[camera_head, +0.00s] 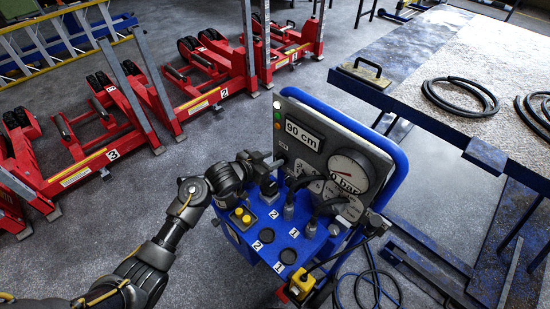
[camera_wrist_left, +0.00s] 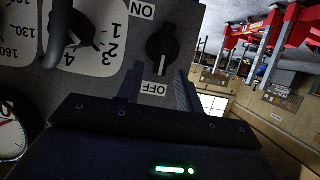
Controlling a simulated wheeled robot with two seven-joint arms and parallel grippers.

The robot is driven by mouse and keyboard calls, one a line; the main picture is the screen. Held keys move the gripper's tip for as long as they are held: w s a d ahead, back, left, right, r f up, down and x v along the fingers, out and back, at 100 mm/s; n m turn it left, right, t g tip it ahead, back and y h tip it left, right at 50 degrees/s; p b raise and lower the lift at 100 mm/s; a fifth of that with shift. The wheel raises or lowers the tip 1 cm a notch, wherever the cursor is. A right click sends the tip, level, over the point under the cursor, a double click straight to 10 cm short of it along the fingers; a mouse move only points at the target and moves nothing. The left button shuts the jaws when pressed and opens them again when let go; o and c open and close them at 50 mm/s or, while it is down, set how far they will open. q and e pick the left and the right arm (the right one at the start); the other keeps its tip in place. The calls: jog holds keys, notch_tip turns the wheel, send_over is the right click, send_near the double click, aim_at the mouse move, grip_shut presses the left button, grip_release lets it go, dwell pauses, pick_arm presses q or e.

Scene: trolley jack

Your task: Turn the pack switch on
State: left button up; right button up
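The pack switch (camera_wrist_left: 162,52) is a black rotary knob on a grey panel in the left wrist view. An ON label (camera_wrist_left: 142,11) and an OFF label (camera_wrist_left: 154,89) lie at its two ends, upside down in this view. The knob's white mark points to OFF. My left gripper (camera_wrist_left: 160,82) is open, its two fingers apart on either side of the OFF label, just short of the knob; nothing is between them but the label. In the head view my left gripper (camera_head: 268,163) is at the panel's left edge, and the switch cannot be made out there. My right gripper is out of view.
The blue control cart (camera_head: 397,170) carries a bar gauge (camera_head: 348,172), a 90 cm display (camera_head: 302,134), levers and hoses. A numbered selector dial (camera_wrist_left: 72,38) is beside the switch. Red jacks (camera_head: 205,85) stand at the back left; a workbench (camera_head: 430,65) is at right.

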pick_arm(q)
jog(key=shift+x, duration=0.8)
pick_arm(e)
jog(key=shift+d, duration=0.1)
pick_arm(q)
jog(key=shift+c, duration=0.5)
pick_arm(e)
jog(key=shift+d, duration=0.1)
